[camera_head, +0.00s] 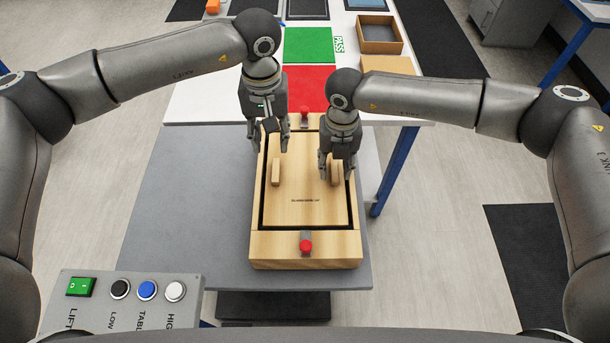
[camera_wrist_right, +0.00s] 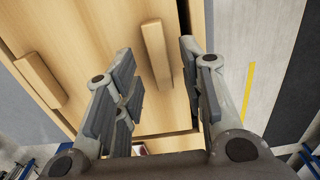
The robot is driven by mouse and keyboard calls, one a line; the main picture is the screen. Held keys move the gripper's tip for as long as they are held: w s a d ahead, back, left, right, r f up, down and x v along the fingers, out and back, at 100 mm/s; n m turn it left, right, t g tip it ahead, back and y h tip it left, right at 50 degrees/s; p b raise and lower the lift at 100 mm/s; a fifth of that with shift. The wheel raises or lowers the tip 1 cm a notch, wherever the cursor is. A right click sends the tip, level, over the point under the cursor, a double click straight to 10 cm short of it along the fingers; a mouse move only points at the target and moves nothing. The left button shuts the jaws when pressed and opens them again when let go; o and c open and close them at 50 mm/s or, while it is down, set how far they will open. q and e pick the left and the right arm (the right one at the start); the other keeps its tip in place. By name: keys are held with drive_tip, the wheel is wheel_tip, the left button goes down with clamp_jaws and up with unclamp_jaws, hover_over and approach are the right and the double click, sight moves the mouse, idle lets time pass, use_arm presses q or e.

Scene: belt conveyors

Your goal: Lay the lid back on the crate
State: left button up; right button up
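The wooden lid (camera_head: 305,215) lies within the frame of the wooden crate (camera_head: 330,247), with a dark gap around its edges. I cannot tell how deep it sits. It has a left handle (camera_head: 276,172) and a right handle (camera_wrist_right: 155,52). My left gripper (camera_head: 268,142) is open and empty, above and slightly behind the left handle. My right gripper (camera_head: 335,176) is open at the right handle and partly hides it in the head view. In the right wrist view, the handle shows between and beyond the spread fingers (camera_wrist_right: 162,95).
Red-knobbed clamps stand at the crate's far end (camera_head: 304,116) and near end (camera_head: 306,245). The grey table (camera_head: 190,220) is clear left of the crate. A white table behind holds a red mat (camera_head: 306,88), a green mat (camera_head: 308,45) and a cardboard box (camera_head: 379,35). A button panel (camera_head: 125,290) is front left.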

wheel_tip(320, 180, up, 10)
drive_tip(key=shift+r, duration=0.2)
idle(0.6)
